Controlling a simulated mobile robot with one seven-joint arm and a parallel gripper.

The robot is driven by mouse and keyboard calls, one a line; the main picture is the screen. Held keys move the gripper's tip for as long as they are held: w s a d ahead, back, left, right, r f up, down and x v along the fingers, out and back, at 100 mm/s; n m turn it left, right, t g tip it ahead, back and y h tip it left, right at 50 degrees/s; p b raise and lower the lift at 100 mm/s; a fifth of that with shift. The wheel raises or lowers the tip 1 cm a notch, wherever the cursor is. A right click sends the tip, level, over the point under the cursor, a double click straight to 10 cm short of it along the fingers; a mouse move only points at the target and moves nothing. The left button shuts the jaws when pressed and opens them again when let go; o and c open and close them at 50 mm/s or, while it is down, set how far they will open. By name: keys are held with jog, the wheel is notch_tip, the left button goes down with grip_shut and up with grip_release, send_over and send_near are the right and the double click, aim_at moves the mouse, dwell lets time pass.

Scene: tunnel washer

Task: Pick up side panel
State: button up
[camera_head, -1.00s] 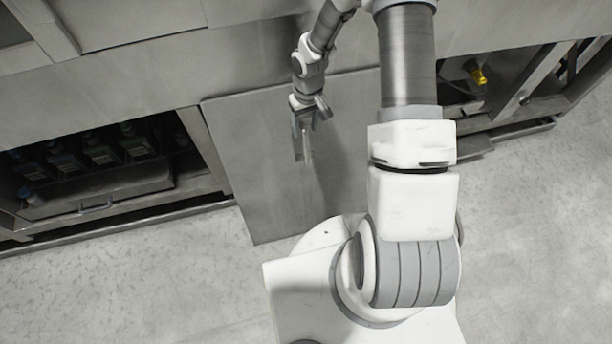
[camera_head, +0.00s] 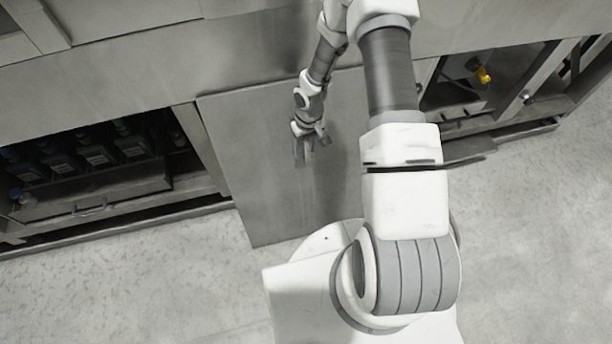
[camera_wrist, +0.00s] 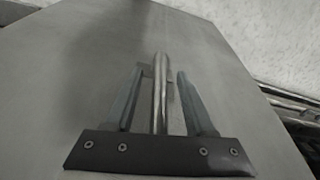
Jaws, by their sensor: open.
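The side panel (camera_head: 262,185) is a large flat grey metal sheet. It stands against the front of the washer in the middle of the head view, partly hidden by my arm. In the wrist view the panel (camera_wrist: 75,75) fills most of the picture, with a metal bar handle (camera_wrist: 160,85) on it. My gripper (camera_head: 304,160) is at the panel's face in the head view. In the wrist view my gripper (camera_wrist: 157,85) is open, with one finger on each side of the handle. Gaps show between the fingers and the handle.
To the left is an open bay with several bottles (camera_head: 95,152) above a drawer or tray (camera_head: 95,200). To the right is another open bay with a yellow part (camera_head: 484,75) inside. The pale floor (camera_head: 530,220) is clear in front of the machine.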

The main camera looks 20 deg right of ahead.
grip_shut()
jog(key=shift+w+r, duration=0.1)
jog(key=shift+r, duration=0.05)
dwell(1.2)
